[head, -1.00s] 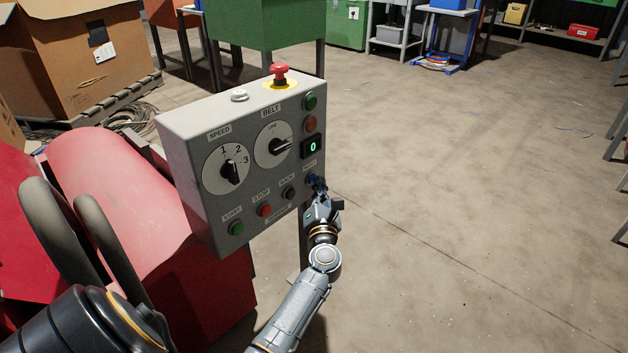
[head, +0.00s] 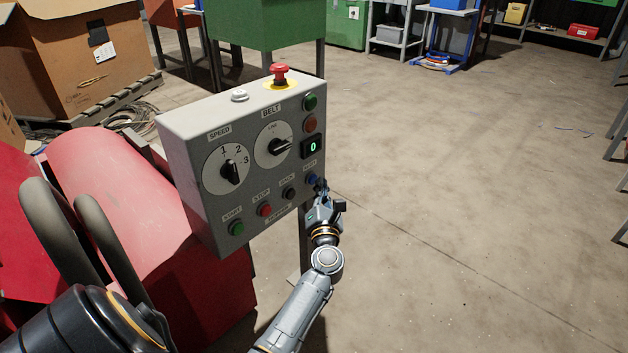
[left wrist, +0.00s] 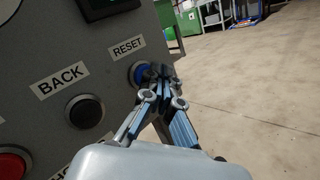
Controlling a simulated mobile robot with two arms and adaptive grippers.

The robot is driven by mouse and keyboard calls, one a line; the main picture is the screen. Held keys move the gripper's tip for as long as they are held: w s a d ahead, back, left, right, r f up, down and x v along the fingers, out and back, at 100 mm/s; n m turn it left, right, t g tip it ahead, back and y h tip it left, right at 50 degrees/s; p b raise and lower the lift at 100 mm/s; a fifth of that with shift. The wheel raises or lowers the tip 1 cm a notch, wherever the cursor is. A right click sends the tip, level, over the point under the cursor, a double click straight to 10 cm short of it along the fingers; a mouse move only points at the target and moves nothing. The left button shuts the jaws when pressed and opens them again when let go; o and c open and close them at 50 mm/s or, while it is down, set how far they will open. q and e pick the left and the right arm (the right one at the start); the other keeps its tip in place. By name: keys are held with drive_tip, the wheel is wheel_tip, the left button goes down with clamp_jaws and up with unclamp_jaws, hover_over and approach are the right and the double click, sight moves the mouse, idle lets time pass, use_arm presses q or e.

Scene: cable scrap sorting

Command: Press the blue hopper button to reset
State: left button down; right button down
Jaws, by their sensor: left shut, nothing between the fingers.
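The blue button (head: 311,179) is at the lower right of the grey control panel (head: 190,140). In the left wrist view, the blue button (left wrist: 138,75) sits under a RESET label, partly covered by my fingers. My left gripper (head: 321,184) is shut and empty, its fingertips right by the button's right side. In the left wrist view, the fingertips of my left gripper (left wrist: 163,72) overlap the button's right part. I cannot tell whether they touch it. My right gripper is not in view.
A black BACK button (head: 289,192), a red STOP button (head: 264,210) and a green START button (head: 236,228) sit left of the blue one. A red emergency stop (head: 279,74) stands on top of the panel. The floor to the right is open.

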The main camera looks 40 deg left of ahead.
use_arm(q)
drive_tip(key=shift+d, duration=0.35)
drive_tip(key=shift+d, duration=0.1)
drive_tip(key=d, duration=0.4)
drive_tip(key=shift+s+d, duration=0.25)
drive_tip(key=shift+d, duration=0.15)
drive_tip(key=shift+r, duration=0.15)
idle(0.5)
